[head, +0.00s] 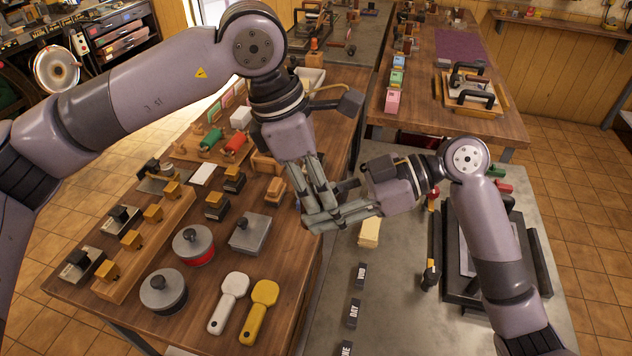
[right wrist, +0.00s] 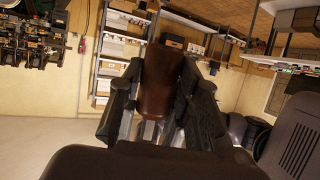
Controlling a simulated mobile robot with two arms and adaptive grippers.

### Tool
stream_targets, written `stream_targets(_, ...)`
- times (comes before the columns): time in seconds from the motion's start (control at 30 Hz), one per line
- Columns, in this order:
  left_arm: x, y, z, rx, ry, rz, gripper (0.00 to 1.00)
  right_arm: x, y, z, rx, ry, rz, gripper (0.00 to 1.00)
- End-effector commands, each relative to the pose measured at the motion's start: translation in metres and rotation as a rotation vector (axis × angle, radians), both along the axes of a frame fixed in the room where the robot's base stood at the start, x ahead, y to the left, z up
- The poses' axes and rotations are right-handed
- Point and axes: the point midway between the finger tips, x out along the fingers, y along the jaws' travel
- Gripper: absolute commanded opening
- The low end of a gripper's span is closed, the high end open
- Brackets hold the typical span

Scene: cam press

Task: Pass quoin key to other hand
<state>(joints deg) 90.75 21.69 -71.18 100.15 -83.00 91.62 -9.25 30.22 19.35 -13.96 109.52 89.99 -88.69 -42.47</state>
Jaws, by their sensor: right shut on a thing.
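In the right wrist view a smooth brown, handle-like piece (right wrist: 157,82) stands between the fingers of my right gripper (right wrist: 160,105), which is shut on it. I take it to be the quoin key; its other end is not clear. In the head view my right gripper (head: 322,214) reaches in from the right, and my left gripper (head: 324,200) comes down from above. Their fingers overlap in the picture above the gap between the wooden table and the grey bench. The key is hidden behind the fingers there. I cannot tell whether the left fingers are touching it.
The wooden table (head: 205,325) at left is crowded with wooden-handled stamps, two round tins (head: 163,290), a grey box (head: 250,234) and white and yellow paddles (head: 259,308). The grey bench (head: 400,325) holds word blocks (head: 353,313), a cream block (head: 370,232) and a dark press frame (head: 452,290).

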Motion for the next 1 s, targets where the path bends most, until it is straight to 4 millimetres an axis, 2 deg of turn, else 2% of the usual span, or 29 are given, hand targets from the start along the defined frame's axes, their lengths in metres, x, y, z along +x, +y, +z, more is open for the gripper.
stream_targets(0.03, 0.0003, 0.0003, -0.0008, 0.001, 0.0, 0.001, 0.23, -0.0004, 0.0007, 0.0017, 0.004, -0.001, 0.002, 0.0)
stream_targets(0.37, -0.0002, 0.0002, -0.0014, 0.002, 0.002, 0.0, 0.01, -0.0002, 0.0009, 0.0024, 0.006, -0.003, 0.001, 0.0)
stream_targets(0.4, -0.0002, 0.0001, -0.0012, 0.002, 0.002, -0.001, 0.0, -0.0002, 0.0008, 0.0026, 0.007, -0.003, 0.0, 0.32)
stream_targets(0.73, 0.0007, 0.0006, -0.0016, 0.003, 0.001, 0.002, 0.0, -0.0009, 0.0011, 0.0031, 0.007, -0.004, 0.004, 0.54)
stream_targets(1.0, 0.0023, 0.0014, -0.002, 0.004, -0.001, 0.007, 0.0, -0.0023, 0.0004, 0.0025, 0.007, -0.003, 0.002, 0.54)
